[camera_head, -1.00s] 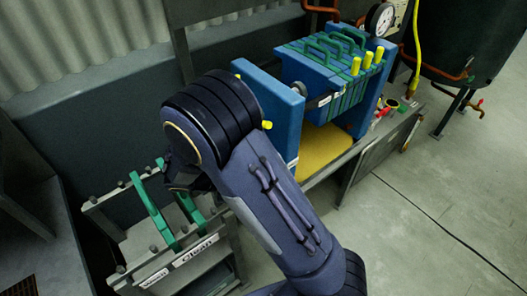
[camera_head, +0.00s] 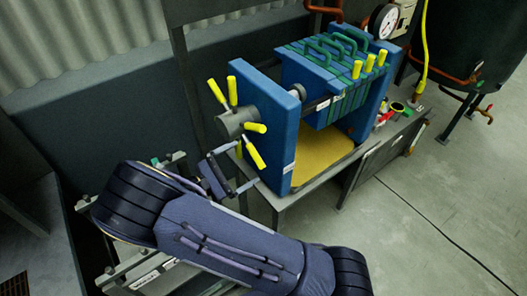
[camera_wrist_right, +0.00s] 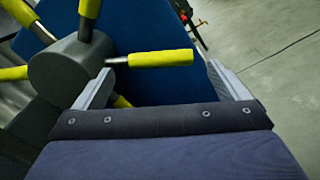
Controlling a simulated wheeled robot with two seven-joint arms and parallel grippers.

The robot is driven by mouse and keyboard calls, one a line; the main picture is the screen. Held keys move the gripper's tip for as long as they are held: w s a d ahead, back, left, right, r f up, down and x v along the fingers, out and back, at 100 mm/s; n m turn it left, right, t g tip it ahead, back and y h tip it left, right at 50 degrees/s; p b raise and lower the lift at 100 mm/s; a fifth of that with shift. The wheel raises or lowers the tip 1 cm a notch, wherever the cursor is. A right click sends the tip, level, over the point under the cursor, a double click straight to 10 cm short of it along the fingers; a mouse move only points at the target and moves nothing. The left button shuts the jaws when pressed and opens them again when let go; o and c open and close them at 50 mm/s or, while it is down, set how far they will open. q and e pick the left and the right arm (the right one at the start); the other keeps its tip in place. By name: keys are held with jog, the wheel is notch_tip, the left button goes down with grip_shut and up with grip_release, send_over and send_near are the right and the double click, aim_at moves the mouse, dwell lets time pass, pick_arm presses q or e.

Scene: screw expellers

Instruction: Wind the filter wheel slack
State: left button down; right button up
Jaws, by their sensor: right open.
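The filter wheel (camera_head: 232,124) is a grey hub with several yellow-gripped spokes, at the left end of the blue filter press. It also shows in the right wrist view (camera_wrist_right: 68,70), at the left. My right gripper (camera_head: 246,163) is open just below and in front of the wheel, close to its lower spokes. In the right wrist view, one yellow handle (camera_wrist_right: 160,58) lies crosswise just ahead of the open fingertips (camera_wrist_right: 160,70). I cannot tell whether the fingers touch it. My left gripper is not in view.
The press's blue end plate (camera_head: 268,115) stands right behind the wheel. Green-handled plates (camera_head: 325,70) and a yellow tray (camera_head: 322,152) lie to the right. A grey rack (camera_head: 117,255) is partly hidden under my right arm. Open floor lies at the right.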

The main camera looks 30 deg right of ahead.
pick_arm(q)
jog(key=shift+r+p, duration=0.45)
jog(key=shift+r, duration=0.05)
pick_arm(e)
jog(key=d, duration=0.7)
jog(key=shift+w, duration=0.25)
jog(key=shift+c, duration=0.4)
